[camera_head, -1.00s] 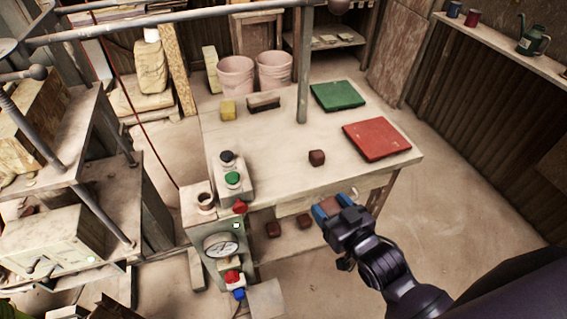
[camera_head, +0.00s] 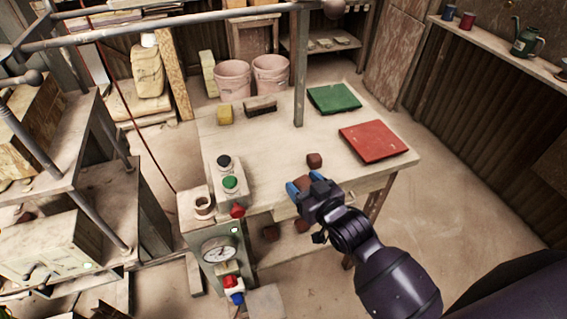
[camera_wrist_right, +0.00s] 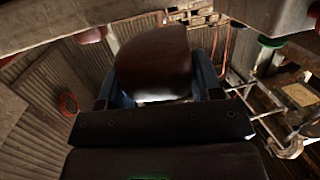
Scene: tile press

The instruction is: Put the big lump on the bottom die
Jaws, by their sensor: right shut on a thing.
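My right gripper (camera_head: 304,184) is shut on a brown lump (camera_wrist_right: 155,62). In the wrist view the lump sits between the two blue fingers and fills the gap. The frames do not show clearly which lump is the bigger. I cannot make out a bottom die for certain; a metal frame with posts (camera_head: 120,28) stands at the left. My left gripper is not in view.
More lumps (camera_head: 271,233) lie below. The tabletop's middle is clear.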

